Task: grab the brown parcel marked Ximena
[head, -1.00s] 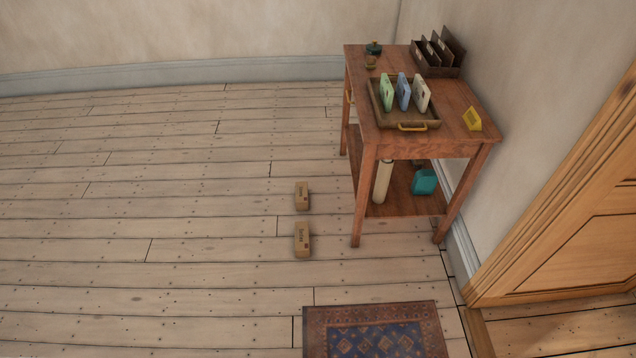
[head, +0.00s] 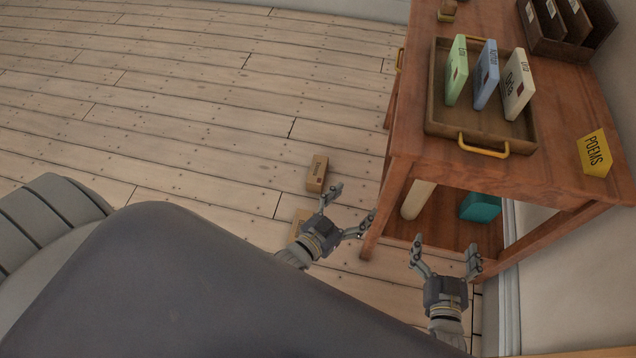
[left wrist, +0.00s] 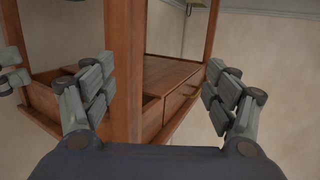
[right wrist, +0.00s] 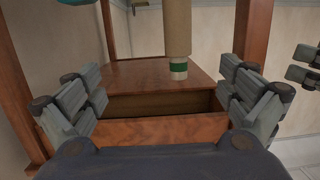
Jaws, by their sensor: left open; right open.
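Two brown parcels lie on the floorboards left of the wooden table. The farther parcel (head: 316,174) shows whole in the head view, with dark lettering too small to read. The nearer parcel (head: 300,217) is mostly hidden behind my left gripper, and its lettering is covered. My left gripper (head: 352,204) is open and empty, appearing over the floor just below the farther parcel and beside a table leg. My right gripper (head: 445,246) is open and empty in front of the table's lower shelf. Neither wrist view shows a parcel.
The wooden table (head: 413,133) bears a tray (head: 433,118) with three upright books, a yellow POEMS sign (head: 594,153) and a dark sorter (head: 543,46). A pale tube (head: 417,200) and a teal object (head: 480,207) are on its lower shelf. The floor at left is clear.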

